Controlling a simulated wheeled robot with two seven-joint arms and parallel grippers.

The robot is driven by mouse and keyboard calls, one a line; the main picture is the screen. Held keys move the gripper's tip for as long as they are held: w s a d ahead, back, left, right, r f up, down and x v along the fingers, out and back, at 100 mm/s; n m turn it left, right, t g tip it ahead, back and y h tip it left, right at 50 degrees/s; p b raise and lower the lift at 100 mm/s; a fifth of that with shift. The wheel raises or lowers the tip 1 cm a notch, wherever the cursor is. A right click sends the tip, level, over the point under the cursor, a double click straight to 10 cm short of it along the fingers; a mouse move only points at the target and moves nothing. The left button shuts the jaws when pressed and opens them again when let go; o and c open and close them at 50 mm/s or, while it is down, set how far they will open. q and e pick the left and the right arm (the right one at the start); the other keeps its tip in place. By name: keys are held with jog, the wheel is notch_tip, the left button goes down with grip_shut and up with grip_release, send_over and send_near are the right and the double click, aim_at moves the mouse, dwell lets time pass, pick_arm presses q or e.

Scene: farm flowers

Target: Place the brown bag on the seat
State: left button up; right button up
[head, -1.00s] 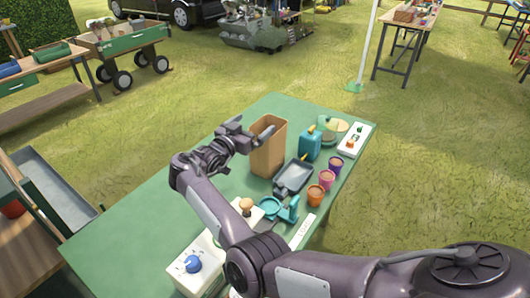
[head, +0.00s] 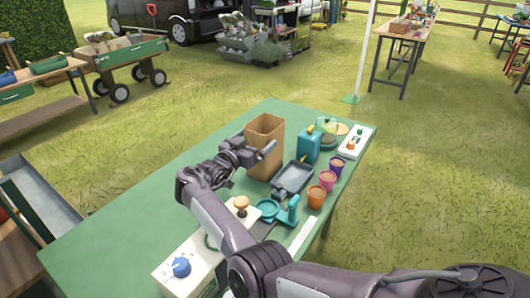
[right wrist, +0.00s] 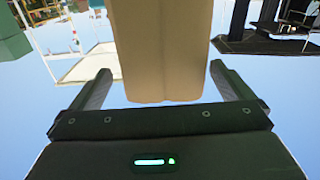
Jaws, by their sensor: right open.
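My left gripper is not in view. I cannot clearly make out the seat.
The green table (head: 130,215) also holds a teal can (head: 308,146), a dark tray (head: 293,177), several small pots (head: 316,196) and a white box with a blue knob (head: 181,267). Its left part is clear. A cart (head: 125,55) and grass lie beyond.

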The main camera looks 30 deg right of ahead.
jog(key=x, duration=0.5)
jog(key=shift+w+r, duration=0.15)
jog(key=shift+w, duration=0.05)
jog(key=c, duration=1.1)
jog(key=shift+r, duration=0.15)
